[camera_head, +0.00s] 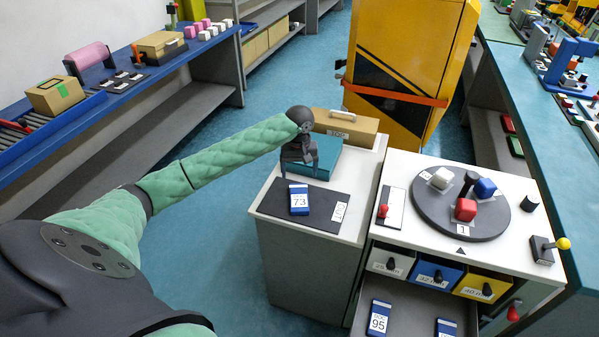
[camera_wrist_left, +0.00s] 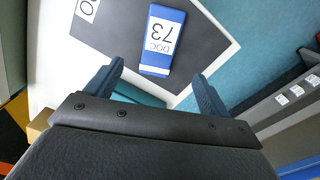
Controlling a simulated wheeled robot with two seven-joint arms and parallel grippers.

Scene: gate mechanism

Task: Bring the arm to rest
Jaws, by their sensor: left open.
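My left arm reaches in from the left in the head view. Its gripper (camera_head: 299,166) is above the white cabinet top, by the dark mat (camera_head: 272,202) and the teal box (camera_head: 326,158). In the left wrist view the two fingers of the left gripper (camera_wrist_left: 158,88) are wide apart with nothing between them. A blue and white card marked 73 (camera_head: 299,200) lies on the mat, apart from the fingers; it also shows in the left wrist view (camera_wrist_left: 161,40). My right gripper is not seen.
A white cabinet with a round dark turntable (camera_head: 425,215) bearing coloured blocks stands at right. Its lower drawer (camera_head: 405,318) is open with blue cards inside. A yellow cabinet (camera_head: 400,60) stands behind. A long blue bench (camera_head: 130,72) runs along the left. Open floor lies between.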

